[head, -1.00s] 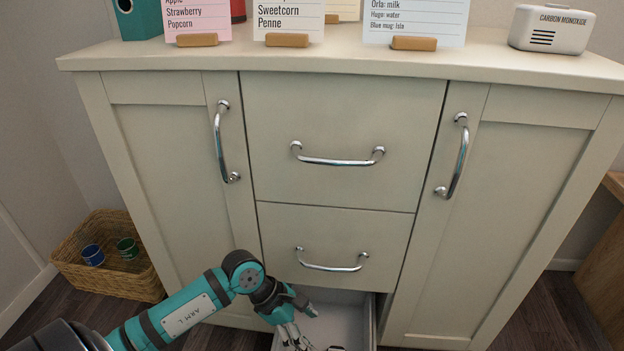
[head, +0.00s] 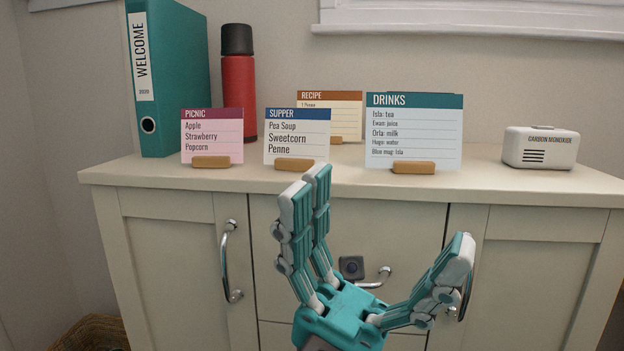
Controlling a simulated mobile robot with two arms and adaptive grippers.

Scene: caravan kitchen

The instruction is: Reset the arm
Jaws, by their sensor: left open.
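My left gripper (head: 385,222) is raised in front of the cabinet (head: 168,262) in the head view. Its teal and white fingers point up and are spread wide, with nothing between them. It hides much of the upper middle drawer (head: 400,218) and part of that drawer's handle. My right gripper is not in the picture. The lower drawers are out of view or hidden.
On the cabinet top stand a teal binder (head: 178,85), a red flask (head: 238,95), the picnic card (head: 212,137), supper card (head: 297,137), recipe card (head: 345,108), drinks card (head: 413,132) and a carbon monoxide alarm (head: 541,148). A wicker basket (head: 90,335) is at the lower left.

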